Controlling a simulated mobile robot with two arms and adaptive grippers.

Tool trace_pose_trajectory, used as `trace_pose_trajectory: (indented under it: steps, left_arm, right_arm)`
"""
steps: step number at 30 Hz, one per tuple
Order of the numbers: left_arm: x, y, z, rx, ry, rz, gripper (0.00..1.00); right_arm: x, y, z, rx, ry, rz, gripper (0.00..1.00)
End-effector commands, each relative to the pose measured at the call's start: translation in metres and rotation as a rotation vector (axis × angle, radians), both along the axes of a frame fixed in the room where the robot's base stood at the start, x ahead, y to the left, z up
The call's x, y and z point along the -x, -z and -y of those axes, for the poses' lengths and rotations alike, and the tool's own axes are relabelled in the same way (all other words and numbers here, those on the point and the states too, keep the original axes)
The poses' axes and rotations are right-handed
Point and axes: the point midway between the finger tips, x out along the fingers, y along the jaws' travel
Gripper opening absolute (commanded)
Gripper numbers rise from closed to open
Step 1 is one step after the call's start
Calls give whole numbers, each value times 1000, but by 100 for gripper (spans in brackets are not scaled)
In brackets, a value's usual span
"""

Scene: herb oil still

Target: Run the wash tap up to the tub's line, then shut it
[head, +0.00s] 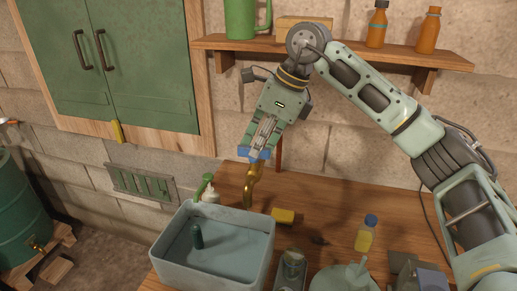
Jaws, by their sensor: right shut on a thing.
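The wash tap (249,186) is a brass spout rising at the back edge of the wooden counter, with a blue handle (245,153) on top. My right gripper (259,149) points down and is shut on the blue handle. The tub (172,268) is a pale grey-blue rectangular basin below and in front of the tap. A dark green upright object (197,237) stands inside it. The tub's inside looks smooth and blue-grey; I cannot clearly tell the water level, a line or a running stream. My left gripper is out of view.
A green-topped bottle (208,191) stands behind the tub and a yellow block (284,216) lies to its right. A blue-capped yellow bottle (366,234) stands farther right. A shelf (345,52) hangs above. A green barrel (22,218) stands at left.

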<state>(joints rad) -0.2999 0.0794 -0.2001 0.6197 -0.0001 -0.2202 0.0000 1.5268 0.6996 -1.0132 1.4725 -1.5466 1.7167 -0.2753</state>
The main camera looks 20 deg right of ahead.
Motion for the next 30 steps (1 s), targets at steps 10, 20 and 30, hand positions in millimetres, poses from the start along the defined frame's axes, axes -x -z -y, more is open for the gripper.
trace_pose_trajectory:
  steps: [10, 20, 30]
  left_arm:
    - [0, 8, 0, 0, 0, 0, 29]
    - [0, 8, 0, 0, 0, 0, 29]
    - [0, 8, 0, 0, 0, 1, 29]
  right_arm:
    - [0, -1, 0, -2, 113, 3, 0]
    - [0, -2, 0, -2, 126, 1, 0]
    - [1, -1, 0, -1, 123, 0, 29]
